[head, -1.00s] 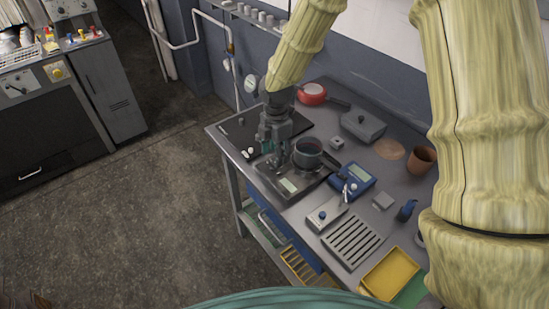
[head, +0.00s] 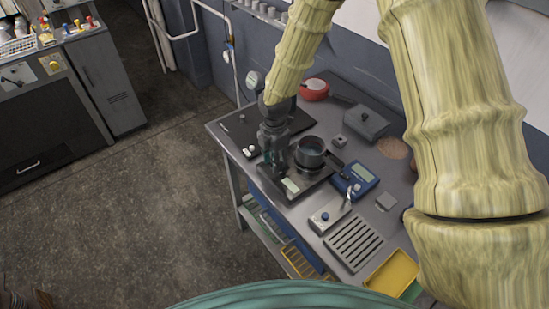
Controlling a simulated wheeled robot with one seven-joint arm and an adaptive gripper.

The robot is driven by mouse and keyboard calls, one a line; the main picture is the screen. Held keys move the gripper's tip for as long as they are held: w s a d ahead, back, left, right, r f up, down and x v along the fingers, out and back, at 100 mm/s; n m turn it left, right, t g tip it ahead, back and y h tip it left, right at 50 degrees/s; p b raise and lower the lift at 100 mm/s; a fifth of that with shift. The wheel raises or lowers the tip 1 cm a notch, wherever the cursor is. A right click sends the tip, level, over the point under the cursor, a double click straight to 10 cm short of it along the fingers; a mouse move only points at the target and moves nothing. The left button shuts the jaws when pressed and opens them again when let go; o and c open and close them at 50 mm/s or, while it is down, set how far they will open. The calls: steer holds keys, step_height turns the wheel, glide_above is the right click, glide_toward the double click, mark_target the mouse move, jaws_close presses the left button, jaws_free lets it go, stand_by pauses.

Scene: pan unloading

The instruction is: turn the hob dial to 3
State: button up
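The hob looks to be the dark flat plate (head: 293,124) at the far left end of the bench. Two small pale knobs (head: 249,151) sit at its front edge; their markings are too small to read, so I cannot tell the dial's setting. My gripper (head: 277,166) points down just right of the knobs, over the near edge of the hob and beside a dark pan. Its fingers are small and dark, and I cannot tell whether they are open or touching anything. The pan (head: 311,151) stands on a dark unit with a pale display (head: 291,186).
A red pan (head: 314,89) and a grey lidded box (head: 364,121) stand at the back. A blue meter (head: 356,178), a slotted grate (head: 354,243) and a yellow tray (head: 392,273) lie to the right.

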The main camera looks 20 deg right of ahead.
steer(key=shift+r, duration=0.25)
steer(key=shift+c, duration=1.4)
steer(key=shift+s+r, duration=0.1)
steer(key=shift+s, duration=0.1)
steer(key=shift+w, duration=0.1)
